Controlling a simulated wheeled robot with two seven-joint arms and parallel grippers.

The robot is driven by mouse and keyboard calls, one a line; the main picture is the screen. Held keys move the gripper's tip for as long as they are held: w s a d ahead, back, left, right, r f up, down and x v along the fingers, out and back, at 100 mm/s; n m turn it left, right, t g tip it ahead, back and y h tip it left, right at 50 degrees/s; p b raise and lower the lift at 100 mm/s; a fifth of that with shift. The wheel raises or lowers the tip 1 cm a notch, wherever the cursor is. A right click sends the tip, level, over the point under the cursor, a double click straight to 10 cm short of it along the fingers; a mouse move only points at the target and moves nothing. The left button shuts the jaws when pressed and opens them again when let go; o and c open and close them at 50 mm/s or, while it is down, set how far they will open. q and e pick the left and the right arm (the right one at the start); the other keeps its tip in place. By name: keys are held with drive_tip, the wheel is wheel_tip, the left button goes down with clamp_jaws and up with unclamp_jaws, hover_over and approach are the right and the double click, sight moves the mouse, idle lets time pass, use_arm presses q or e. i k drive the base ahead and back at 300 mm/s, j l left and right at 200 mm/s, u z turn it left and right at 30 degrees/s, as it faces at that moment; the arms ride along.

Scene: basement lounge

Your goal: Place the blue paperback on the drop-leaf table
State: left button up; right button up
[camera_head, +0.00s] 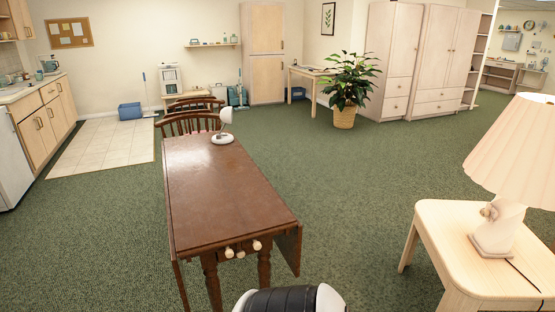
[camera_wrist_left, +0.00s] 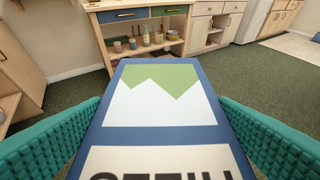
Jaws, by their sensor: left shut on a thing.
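The blue paperback (camera_wrist_left: 205,136) fills the middle of the left wrist view. Its cover has a green and white mountain picture and a pale panel with dark letters, cut off at the bottom. My left gripper (camera_wrist_left: 160,103) is shut on it, with a teal ridged finger at each side. The drop-leaf table (camera_head: 220,195) is dark brown and stands left of centre in the head view, one leaf hanging at its right front. Neither the paperback nor the left gripper shows in the head view. My right gripper is in neither view.
A small white lamp (camera_head: 223,132) stands at the table's far end, with wooden chairs (camera_head: 190,122) behind. A pale side table (camera_head: 437,228) with a large lamp (camera_head: 515,150) is at right. Green carpet between is clear. The left wrist view shows a shelf unit (camera_wrist_left: 145,47) with jars.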

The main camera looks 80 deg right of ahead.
sight(250, 209)
drive_tip(key=l+z, duration=0.2)
drive_tip(key=l, duration=0.3)
drive_tip(key=l+z, duration=0.25)
drive_tip(key=l, duration=0.2)
drive_tip(key=l+z, duration=0.2)
drive_tip(key=l, duration=0.3)
drive_tip(key=i+l+z, duration=0.2)
drive_tip(key=l, duration=0.25)
drive_tip(key=l+z, duration=0.25)
drive_tip(key=l, duration=0.25)
drive_tip(key=i+l+z, duration=0.2)
drive_tip(key=l, duration=0.2)
